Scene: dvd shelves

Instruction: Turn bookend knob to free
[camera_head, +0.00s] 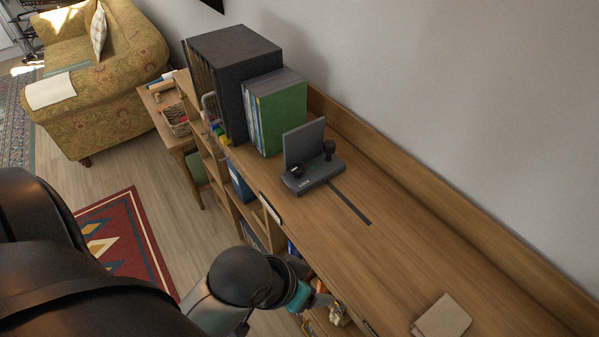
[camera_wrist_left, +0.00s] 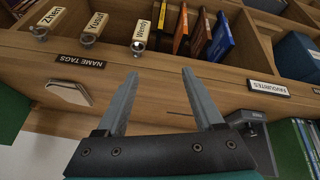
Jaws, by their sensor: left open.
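The dark grey bookend (camera_head: 305,145) stands upright on the shelf top, beside a green DVD case. A black knob (camera_head: 296,170) sits on the front left of its base, and a taller black knob (camera_head: 329,149) is at the right. In the left wrist view, part of the bookend (camera_wrist_left: 246,117) shows right of the fingers. My left gripper (camera_wrist_left: 158,78) is open and empty, apart from the bookend. In the head view, the left gripper (camera_head: 319,297) is low at the shelf's front edge. My right gripper is not in view.
Green DVD cases (camera_head: 282,112) and a large dark box (camera_head: 232,68) stand behind the bookend. A dark strip (camera_head: 349,203) runs along the wooden top. A beige cloth (camera_head: 441,317) lies nearer. Compartments below hold name tags (camera_wrist_left: 92,28) and coloured cases (camera_wrist_left: 201,36). Most of the top is clear.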

